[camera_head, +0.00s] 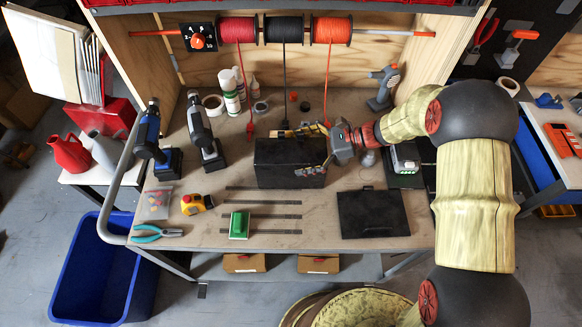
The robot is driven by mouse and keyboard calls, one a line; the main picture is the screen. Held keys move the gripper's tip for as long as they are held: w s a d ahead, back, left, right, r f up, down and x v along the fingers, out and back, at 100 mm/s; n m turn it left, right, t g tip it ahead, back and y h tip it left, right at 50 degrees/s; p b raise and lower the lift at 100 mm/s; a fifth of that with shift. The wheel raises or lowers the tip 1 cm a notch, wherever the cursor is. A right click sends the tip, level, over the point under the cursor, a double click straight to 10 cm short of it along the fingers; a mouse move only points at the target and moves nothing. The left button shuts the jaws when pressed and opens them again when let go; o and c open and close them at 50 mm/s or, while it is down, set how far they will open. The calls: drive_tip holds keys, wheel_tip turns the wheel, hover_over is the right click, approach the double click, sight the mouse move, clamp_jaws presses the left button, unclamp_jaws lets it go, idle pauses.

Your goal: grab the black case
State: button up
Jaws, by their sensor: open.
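A black box-shaped case (272,168) stands near the middle of the workbench. My gripper (290,152) comes in from the right at the case's upper right part, with its jaws apart. One finger shows in front of the case's front face, near its top right. Yellowish and grey parts behind the case's top edge look like the other finger. Whether either finger touches the case cannot be told. A flat black panel or case (372,213) lies separately at the bench's right front.
Two drill-like tools (207,135) stand left of the case. A yellow tape measure (196,204), pliers (157,233) and a green block (239,225) lie in front. A battery or charger (404,160) stands right.

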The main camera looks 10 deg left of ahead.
drive_tip(key=shift+c, duration=0.3)
drive_tip(key=c, duration=1.8)
